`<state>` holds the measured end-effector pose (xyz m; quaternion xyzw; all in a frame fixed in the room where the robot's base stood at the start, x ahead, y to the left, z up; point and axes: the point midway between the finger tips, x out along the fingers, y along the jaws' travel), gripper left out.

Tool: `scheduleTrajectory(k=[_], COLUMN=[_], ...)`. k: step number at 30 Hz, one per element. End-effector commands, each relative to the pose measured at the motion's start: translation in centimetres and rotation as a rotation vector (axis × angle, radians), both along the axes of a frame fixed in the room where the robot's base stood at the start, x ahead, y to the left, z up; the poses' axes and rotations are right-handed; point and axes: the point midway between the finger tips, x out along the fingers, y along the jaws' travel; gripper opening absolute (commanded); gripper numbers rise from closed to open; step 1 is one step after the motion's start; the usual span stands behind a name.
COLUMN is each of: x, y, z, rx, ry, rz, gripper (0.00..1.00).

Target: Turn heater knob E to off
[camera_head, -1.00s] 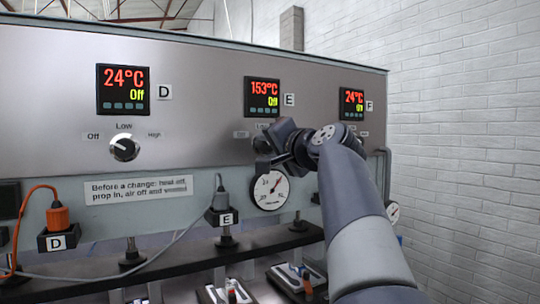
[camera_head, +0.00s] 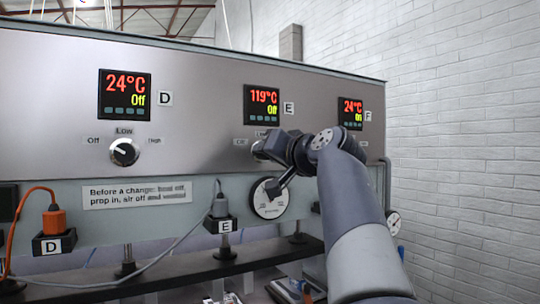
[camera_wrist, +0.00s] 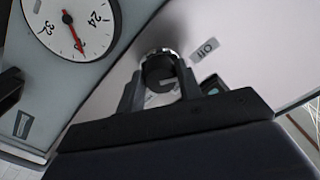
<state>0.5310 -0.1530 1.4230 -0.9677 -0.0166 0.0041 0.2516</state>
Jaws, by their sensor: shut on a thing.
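Heater knob E (camera_wrist: 158,66) is a dark round knob with a bright rim, between the two fingers of my gripper (camera_wrist: 160,86) in the wrist view. My gripper is shut on it. A light mark shows on the knob's face, but I cannot tell its exact setting. The Off label (camera_wrist: 206,49) is beside the knob. In the head view my gripper (camera_head: 262,150) is at the panel below display E (camera_head: 262,104), which reads 119°C and Off. The gripper hides most of the knob there. The Off label (camera_head: 241,142) shows left of it.
A round gauge (camera_head: 269,198) is just below my gripper, partly covered by it; it is close in the wrist view too. Knob D (camera_head: 124,152) and display D (camera_head: 125,95) are to the left. Display F (camera_head: 351,113) is to the right. Plugs and cables hang below the panel.

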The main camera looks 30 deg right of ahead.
Motion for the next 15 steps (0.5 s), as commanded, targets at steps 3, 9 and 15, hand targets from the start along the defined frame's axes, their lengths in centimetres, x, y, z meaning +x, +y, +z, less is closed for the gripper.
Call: scheduleTrajectory(k=[3,9,15], x=[0.05,0.05,0.03], y=[-0.01,-0.01,-0.01], z=[-0.14,-0.14,-0.08], rx=[-0.002,-0.002,-0.001], ry=[0.004,0.004,0.002], rz=[0.001,0.001,0.000], gripper=[0.11,0.37,0.53])
